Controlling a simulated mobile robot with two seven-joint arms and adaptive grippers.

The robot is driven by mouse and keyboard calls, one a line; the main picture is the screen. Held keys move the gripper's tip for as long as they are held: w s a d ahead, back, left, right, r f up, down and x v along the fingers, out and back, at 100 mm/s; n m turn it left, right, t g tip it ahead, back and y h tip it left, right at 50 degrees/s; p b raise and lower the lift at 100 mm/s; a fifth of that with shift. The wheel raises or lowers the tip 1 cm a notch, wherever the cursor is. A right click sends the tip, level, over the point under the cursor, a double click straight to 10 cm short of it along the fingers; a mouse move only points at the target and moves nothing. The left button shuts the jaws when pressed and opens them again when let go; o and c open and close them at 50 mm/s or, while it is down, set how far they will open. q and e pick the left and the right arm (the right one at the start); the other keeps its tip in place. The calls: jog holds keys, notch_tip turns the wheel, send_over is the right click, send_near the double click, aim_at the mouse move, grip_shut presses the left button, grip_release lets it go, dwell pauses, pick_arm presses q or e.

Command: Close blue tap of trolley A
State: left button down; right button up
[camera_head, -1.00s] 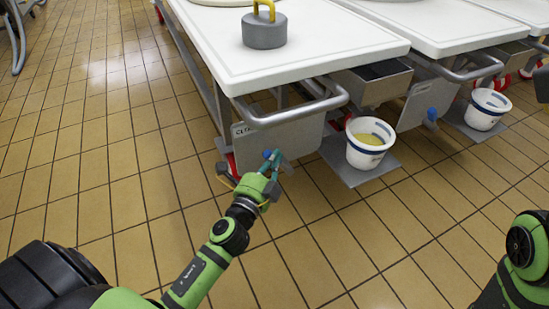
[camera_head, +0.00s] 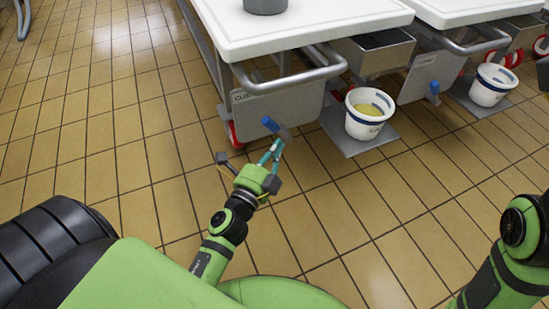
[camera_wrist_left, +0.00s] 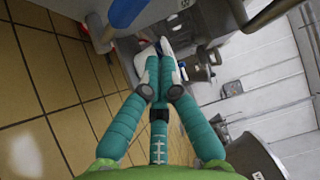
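A blue tap (camera_head: 270,124) with a grey metal part beside it sits at the lower edge of a grey plate (camera_head: 278,101) under the nearest white-topped trolley (camera_head: 300,28). The plate's lettering is partly readable, "CLO". No trolley letter is readable. My left gripper (camera_head: 275,147), with teal fingers, is just below the tap and seems apart from it. In the left wrist view its fingertips (camera_wrist_left: 158,80) are together with nothing seen between them, and the blue handle (camera_wrist_left: 124,12) lies ahead and left. My right gripper is out of view.
A white bucket (camera_head: 368,113) with yellow contents stands on a low plate right of the tap. A second trolley with its own blue tap (camera_head: 434,88) and another bucket (camera_head: 491,84) stands further right. Tiled floor (camera_head: 110,110) is clear at left.

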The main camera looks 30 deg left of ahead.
pick_arm(q)
jog(key=shift+s+d+f, duration=0.2)
jog(key=shift+s+f, duration=0.3)
jog(key=shift+s, duration=0.35)
